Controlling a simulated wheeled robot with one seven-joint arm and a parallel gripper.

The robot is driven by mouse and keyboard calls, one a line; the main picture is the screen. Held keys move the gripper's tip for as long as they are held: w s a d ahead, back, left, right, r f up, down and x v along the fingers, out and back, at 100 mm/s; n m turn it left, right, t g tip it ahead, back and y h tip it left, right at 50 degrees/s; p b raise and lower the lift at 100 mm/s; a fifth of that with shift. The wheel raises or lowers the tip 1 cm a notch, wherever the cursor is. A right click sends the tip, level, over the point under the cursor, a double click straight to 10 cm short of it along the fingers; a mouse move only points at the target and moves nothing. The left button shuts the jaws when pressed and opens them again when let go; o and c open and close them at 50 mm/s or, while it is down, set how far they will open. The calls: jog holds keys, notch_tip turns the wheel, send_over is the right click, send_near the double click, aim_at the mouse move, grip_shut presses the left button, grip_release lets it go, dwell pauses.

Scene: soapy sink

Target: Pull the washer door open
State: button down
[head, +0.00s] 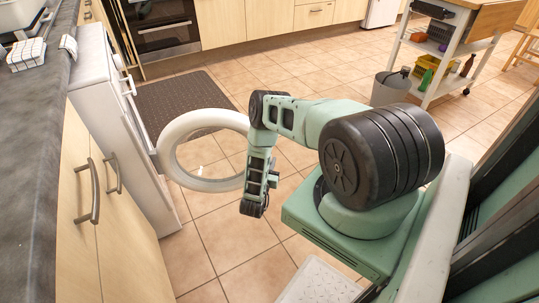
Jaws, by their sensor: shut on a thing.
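The white washer (100,120) stands at the left under the dark counter. Its round white door (180,125), a thick ring with a see-through middle, stands out from the washer front, wide open. The floor tiles show through the ring. My gripper (254,208) is at the ring's right rim, the side away from the hinge, and is shut on it. My arm and gripper hide part of that rim, so the finger contact is not clearly seen.
Wooden cupboards with metal handles (95,192) stand left, in front of the washer. A dark mat (185,95) lies behind the door. A grey bin (390,88) and a white trolley (440,80) stand at the back right. Tiled floor around the door is clear.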

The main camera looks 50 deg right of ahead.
jog(key=shift+s+a+f, duration=0.15)
jog(key=shift+s+a, duration=0.05)
jog(key=shift+a, duration=0.1)
jog(key=c, duration=1.7)
grip_release()
jog(key=shift+w, duration=0.1)
jog(key=p+v, duration=0.3)
jog(key=v, duration=1.4)
jog(key=shift+a, duration=0.15)
